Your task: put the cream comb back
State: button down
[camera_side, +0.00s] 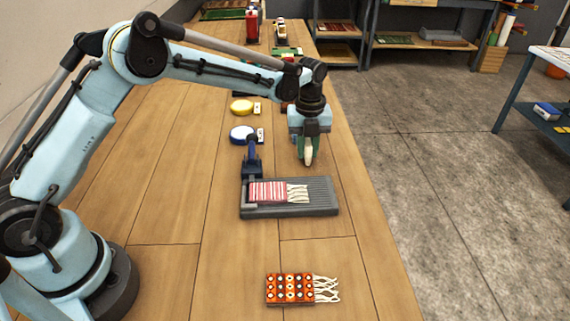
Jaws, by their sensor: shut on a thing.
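My gripper (308,146) points down and is shut on the cream comb (308,157). The comb hangs upright and appears to be above the table, behind the right part of a grey ridged board (322,196). Its exact height is hard to tell. No holder for the comb can be made out clearly.
A red-striped fringed rug piece (268,191) lies on the board, beside a dark blue clamp (252,165). An orange patterned rug piece (290,289) lies in front. The table's right front is bare.

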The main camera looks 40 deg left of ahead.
aim_at(307, 140)
jog(key=c, duration=1)
grip_release()
jog(key=shift+f, duration=0.1)
jog(key=shift+o, duration=0.2)
jog(key=s+a+r+n+t, duration=0.1)
jog(key=s+r+n, duration=0.15)
jog(key=r, duration=0.55)
jog(key=s+a+r+n+t, duration=0.15)
jog(key=r+n, duration=0.25)
jog(key=r, duration=0.5)
jog(key=s+a+f+n+t, duration=0.1)
jog(key=s+f+n+t, duration=0.1)
jog(key=s+n, duration=0.7)
jog(key=s+a+f+n+t, duration=0.1)
jog(key=s+f+n+t, duration=0.1)
jog(key=s+n, duration=0.8)
jog(key=shift+a+n+t, duration=0.35)
jog(key=shift+a+n, duration=0.05)
jog(key=shift+n, duration=0.35)
